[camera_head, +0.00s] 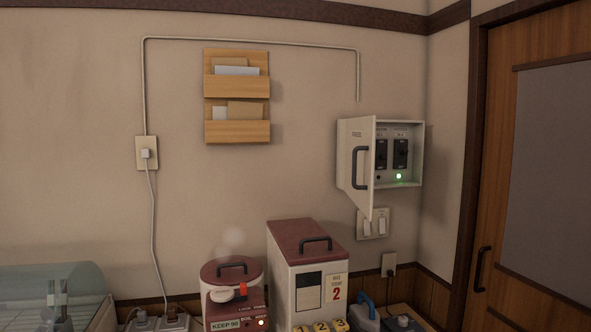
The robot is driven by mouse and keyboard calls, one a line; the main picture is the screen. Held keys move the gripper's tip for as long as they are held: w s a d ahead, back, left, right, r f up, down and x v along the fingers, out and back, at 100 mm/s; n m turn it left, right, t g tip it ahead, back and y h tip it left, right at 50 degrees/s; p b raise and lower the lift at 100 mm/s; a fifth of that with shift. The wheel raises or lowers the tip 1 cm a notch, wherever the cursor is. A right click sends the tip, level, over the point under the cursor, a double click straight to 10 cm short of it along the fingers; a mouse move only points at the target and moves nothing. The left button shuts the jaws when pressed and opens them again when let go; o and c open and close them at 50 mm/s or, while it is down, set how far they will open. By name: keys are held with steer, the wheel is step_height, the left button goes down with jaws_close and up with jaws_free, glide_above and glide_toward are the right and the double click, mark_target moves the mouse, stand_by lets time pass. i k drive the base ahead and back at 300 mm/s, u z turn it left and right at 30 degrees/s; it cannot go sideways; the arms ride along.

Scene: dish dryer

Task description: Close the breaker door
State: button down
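The breaker box (417,155) is mounted on the back wall, right of the middle. Its pale door (361,193) stands open, hinged on the box's left side and swung out toward me. A dark handle (359,168) is on the door's outer face. Inside the box are two black breaker switches (400,154) and a lit green lamp (398,176). The door's free edge hangs in front of part of the interior. My gripper is not in view.
A light switch plate (381,224) sits below the box. A wooden door (496,150) is at right. A wooden letter rack (237,87) hangs left.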

mark_target(360, 132)
steer(key=z, duration=0.2)
steer(key=i, duration=0.9)
steer(key=z, duration=0.3)
steer(key=k, duration=1.5)
steer(key=u, duration=0.3)
steer(key=i, duration=1)
steer(key=u, duration=0.05)
